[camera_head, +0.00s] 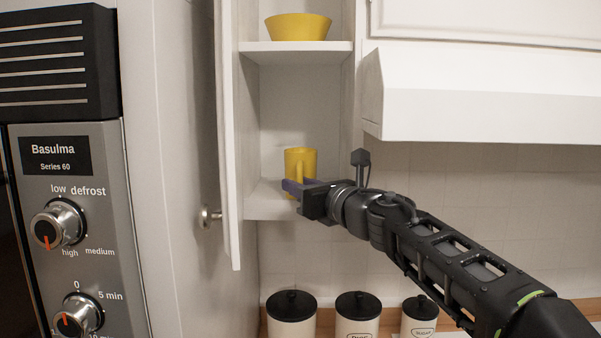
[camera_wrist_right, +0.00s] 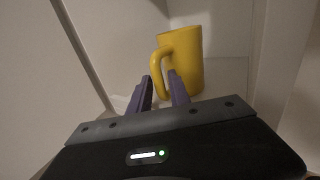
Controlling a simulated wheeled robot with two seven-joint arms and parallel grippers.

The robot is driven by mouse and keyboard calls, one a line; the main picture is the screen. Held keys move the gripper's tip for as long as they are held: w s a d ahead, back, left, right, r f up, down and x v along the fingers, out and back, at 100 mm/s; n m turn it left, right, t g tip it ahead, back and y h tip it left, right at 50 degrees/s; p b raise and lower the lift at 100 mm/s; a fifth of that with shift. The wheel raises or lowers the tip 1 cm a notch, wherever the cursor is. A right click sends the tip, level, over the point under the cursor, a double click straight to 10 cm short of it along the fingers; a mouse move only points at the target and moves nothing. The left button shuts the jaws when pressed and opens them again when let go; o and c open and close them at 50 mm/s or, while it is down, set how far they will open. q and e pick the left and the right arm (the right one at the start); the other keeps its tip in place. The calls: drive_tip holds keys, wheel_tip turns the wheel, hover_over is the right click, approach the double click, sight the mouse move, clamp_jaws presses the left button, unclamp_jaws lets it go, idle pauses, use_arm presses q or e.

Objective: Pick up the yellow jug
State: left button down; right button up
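The yellow jug (camera_head: 300,158) stands upright on the lower shelf of the open white cabinet. In the right wrist view the jug (camera_wrist_right: 188,60) has its handle (camera_wrist_right: 160,62) turned to the left, towards my fingers. My right gripper (camera_head: 292,187) reaches in from the right, in front of the jug's lower part. Its two purple fingers (camera_wrist_right: 161,84) are apart, with the handle's lower part close to the gap between their tips. I cannot tell whether they touch it. My left gripper is not in view.
A yellow bowl (camera_head: 298,27) sits on the upper shelf (camera_head: 290,46). The cabinet door (camera_head: 228,150) stands open at the left, close to the gripper. Black-lidded canisters (camera_head: 291,306) stand below. A white hood (camera_head: 480,95) is above my right arm. An oven panel (camera_head: 75,220) is at the left.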

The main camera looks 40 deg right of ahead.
idle(0.6)
clamp_jaws()
drive_tip(key=shift+r, duration=0.1)
idle(1.1)
